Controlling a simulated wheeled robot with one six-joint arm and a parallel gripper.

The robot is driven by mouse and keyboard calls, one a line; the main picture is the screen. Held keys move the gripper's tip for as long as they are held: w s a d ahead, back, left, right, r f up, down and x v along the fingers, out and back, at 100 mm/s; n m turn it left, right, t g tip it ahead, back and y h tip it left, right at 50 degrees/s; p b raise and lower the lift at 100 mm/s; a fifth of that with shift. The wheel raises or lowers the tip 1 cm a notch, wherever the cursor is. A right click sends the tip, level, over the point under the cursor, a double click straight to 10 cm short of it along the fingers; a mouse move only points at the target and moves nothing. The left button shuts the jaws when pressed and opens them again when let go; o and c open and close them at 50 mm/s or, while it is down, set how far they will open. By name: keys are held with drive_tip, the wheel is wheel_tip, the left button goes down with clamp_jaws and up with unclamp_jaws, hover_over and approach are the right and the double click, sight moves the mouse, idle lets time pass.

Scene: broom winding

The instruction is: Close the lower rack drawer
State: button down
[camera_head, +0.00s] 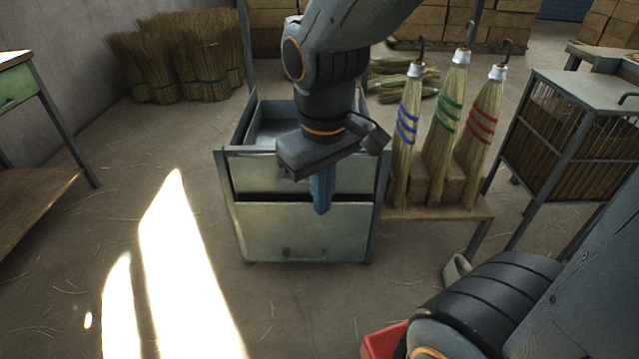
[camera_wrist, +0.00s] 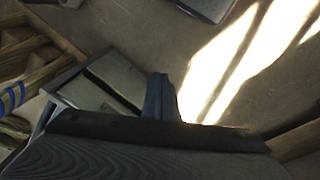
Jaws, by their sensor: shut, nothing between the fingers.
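The grey-green metal rack (camera_head: 376,200) stands in the middle of the head view. Its lower drawer (camera_head: 270,230) has a pale front with a small handle (camera_head: 303,253) near the bottom. A dark gap runs between this front and the upper drawer (camera_head: 258,175); I cannot tell how far out the lower drawer stands. My gripper (camera_head: 321,207) points down, shut and empty, with its blue fingertips in front of the lower drawer's top edge. Whether they touch it cannot be told. The wrist view shows the shut fingers (camera_wrist: 161,100) beside the rack's pale panels (camera_wrist: 120,80).
Three brooms with blue, green and red bindings (camera_head: 440,130) stand on a low wooden bench (camera_head: 430,208) right of the rack. A wire-sided cabinet (camera_head: 570,130) is farther right, and a table (camera_head: 35,80) at left. The sunlit floor (camera_head: 175,270) front left is clear.

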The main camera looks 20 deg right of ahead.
drive_tip(key=w+d+f+n+t+h+b, duration=0.1)
drive_tip(key=w+d+f+n+t+b, duration=0.3)
drive_tip(key=w+d+f, duration=1)
drive_tip(key=n+t+y+b, duration=0.2)
drive_tip(key=n+y+b, duration=0.2)
drive_tip(key=n+b, duration=0.2)
approach(344, 211)
wheel_tip(344, 211, down, 3)
drive_tip(key=s+a, duration=0.2)
drive_tip(key=shift+m, duration=0.3)
drive_tip(key=shift+w+d+f+b, duration=0.1)
drive_tip(key=shift+w+d+b, duration=0.1)
drive_tip(key=shift+w, duration=0.55)
drive_tip(key=shift+w+d+b, duration=0.15)
drive_tip(key=shift+w+d, duration=0.05)
drive_tip(key=shift+w, duration=0.55)
drive_tip(key=shift+w+d+f+b, duration=0.1)
drive_tip(key=shift+w+d+b, duration=0.1)
drive_tip(key=shift+w, duration=0.6)
drive_tip(key=shift+w, duration=0.1)
